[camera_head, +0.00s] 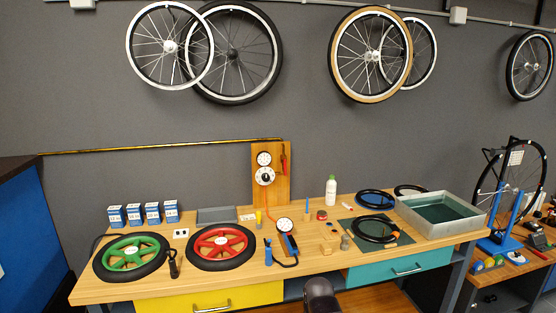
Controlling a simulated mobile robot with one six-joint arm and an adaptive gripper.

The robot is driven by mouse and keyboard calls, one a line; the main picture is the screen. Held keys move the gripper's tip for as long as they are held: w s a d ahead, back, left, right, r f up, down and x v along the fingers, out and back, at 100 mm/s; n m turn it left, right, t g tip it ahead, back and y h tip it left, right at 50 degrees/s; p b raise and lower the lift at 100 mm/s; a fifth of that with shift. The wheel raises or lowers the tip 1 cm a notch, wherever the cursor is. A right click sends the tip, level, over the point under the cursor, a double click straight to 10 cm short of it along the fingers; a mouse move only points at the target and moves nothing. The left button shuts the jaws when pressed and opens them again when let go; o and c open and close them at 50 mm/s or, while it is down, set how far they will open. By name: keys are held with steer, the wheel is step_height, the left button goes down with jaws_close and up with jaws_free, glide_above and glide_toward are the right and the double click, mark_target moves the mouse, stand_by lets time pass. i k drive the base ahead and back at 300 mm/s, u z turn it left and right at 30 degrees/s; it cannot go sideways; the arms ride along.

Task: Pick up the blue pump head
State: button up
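A small blue piece (268,253) that looks like the pump head stands on the wooden workbench (215,277), right of the red wheel. A dark hose runs from its foot toward a blue and red body beneath a round white gauge (285,225). My gripper (320,292) seems to be the dark rounded part at the bottom edge, in front of the bench and apart from the blue piece. Its fingers are not visible.
A red wheel (222,244) and a green wheel (131,254) lie on the left. A white bottle (331,191), a blue coil (375,199) and a metal tray (440,214) stand to the right. A wooden board (270,181) rises at the back.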

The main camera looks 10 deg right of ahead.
mark_target(269, 250)
steer(key=i, duration=0.85)
steer(key=z, duration=0.05)
